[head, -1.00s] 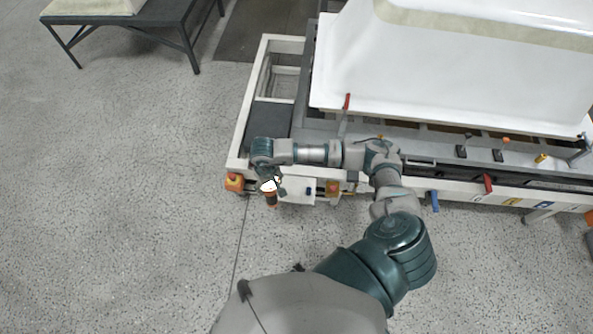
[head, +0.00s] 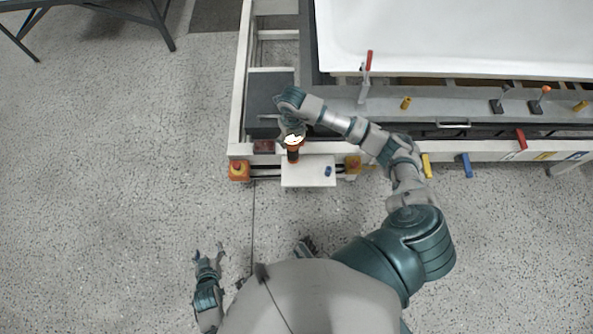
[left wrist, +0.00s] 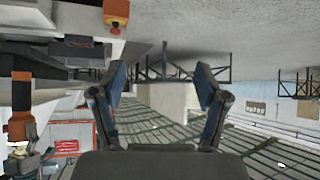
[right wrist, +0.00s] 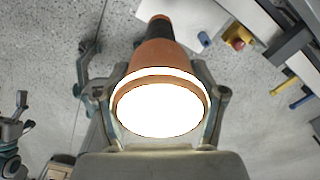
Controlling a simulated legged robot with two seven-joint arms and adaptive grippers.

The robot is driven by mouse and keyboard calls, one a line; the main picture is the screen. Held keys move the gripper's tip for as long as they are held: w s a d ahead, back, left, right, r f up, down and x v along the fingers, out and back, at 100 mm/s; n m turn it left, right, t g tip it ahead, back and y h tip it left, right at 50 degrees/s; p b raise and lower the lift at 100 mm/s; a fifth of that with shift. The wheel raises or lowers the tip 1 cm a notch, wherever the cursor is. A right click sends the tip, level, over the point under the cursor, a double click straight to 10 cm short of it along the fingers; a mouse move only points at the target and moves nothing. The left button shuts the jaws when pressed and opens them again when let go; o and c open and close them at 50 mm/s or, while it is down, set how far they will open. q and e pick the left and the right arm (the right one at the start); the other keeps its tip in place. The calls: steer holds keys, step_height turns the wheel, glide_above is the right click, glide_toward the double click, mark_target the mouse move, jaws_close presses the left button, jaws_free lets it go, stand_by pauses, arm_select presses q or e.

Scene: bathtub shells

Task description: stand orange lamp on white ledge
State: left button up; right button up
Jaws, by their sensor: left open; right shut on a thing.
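The orange lamp (head: 292,156) has a dark band and a bright white end. My right gripper (head: 291,138) is shut on it near the bright end. In the head view the lamp overlaps the back left part of the white ledge (head: 310,180); contact cannot be told. The right wrist view shows the lamp (right wrist: 160,60) with its glowing face toward the camera. The upside-down left wrist view shows the lamp (left wrist: 22,95) roughly upright, bright end up. My left gripper (head: 208,254) is open and empty over the floor, left of and nearer than the ledge.
A small blue item (head: 328,171) sits on the ledge's right part. Behind is the frame with a white tub shell (head: 450,40) and several coloured handles.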

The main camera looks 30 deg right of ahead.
step_height(320, 180, down, 16)
steer(key=d+m+b, duration=0.2)
steer(key=m+b, duration=0.5)
steer(key=m, duration=0.6)
steer(key=shift+w+d+b, duration=0.2)
steer(key=shift+d+b, duration=0.1)
steer(key=o, duration=1.7)
steer(key=shift+d+f, duration=0.15)
steer(key=shift+f, duration=0.05)
arm_select(q)
steer(key=w+d+r+t+h, duration=0.1)
steer(key=r+t, duration=0.3)
steer(key=r, duration=0.6)
steer(key=w+r+t+h, duration=0.1)
steer(key=w+r+t, duration=0.2)
steer(key=r, duration=0.7)
steer(key=shift+w+d+t+h, duration=0.2)
steer(key=shift+d+t+h, duration=0.15)
steer(key=shift+t, duration=0.65)
arm_select(e)
steer(key=shift+a+r, duration=0.1)
steer(key=shift+a, duration=0.1)
